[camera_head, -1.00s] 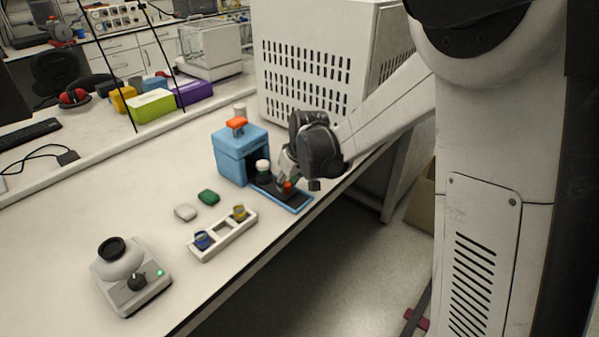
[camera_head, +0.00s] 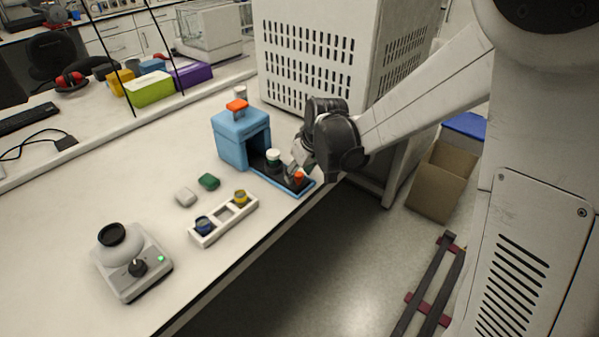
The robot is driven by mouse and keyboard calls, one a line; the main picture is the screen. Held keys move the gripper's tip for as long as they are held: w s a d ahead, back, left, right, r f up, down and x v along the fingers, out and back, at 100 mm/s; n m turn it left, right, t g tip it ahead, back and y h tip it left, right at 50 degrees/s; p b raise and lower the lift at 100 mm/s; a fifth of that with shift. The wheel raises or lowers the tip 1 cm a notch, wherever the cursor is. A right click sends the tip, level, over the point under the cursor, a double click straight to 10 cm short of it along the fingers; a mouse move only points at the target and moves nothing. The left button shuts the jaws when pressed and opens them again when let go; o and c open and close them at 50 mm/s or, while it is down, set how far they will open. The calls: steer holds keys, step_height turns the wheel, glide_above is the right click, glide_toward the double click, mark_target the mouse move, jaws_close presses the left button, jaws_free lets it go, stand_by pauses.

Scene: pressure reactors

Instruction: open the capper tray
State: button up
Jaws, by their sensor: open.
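The capper is a blue box (camera_head: 232,150) with an orange knob on top. Its tray (camera_head: 305,188), dark with a blue rim, extends out of the front towards the table's edge. A white-capped vial (camera_head: 273,159) stands on the tray near the capper's opening. An orange handle (camera_head: 298,177) sits near the tray's outer end. My gripper (camera_head: 297,170) is at that outer end, right beside the orange handle; whether it touches is too small to tell. It is open, and my wrist partly hides it.
A white rack (camera_head: 225,226) with blue and yellow vials stands in front. A vortex mixer (camera_head: 133,262) is at the lower left. Green (camera_head: 208,181) and white (camera_head: 185,197) small items lie between. A large perforated white housing (camera_head: 310,60) stands behind my arm.

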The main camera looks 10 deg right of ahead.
steer(key=v, duration=1.2)
steer(key=s+d+r+m+t+h, duration=0.1)
steer(key=s+d+m, duration=0.2)
steer(key=s, duration=0.8)
steer(key=s+d+r+m+t+h, duration=0.1)
steer(key=s+d, duration=0.4)
steer(key=s, duration=0.6)
steer(key=shift+s+r+m+t, duration=0.3)
steer(key=shift+m+t, duration=0.3)
steer(key=shift+m, duration=0.3)
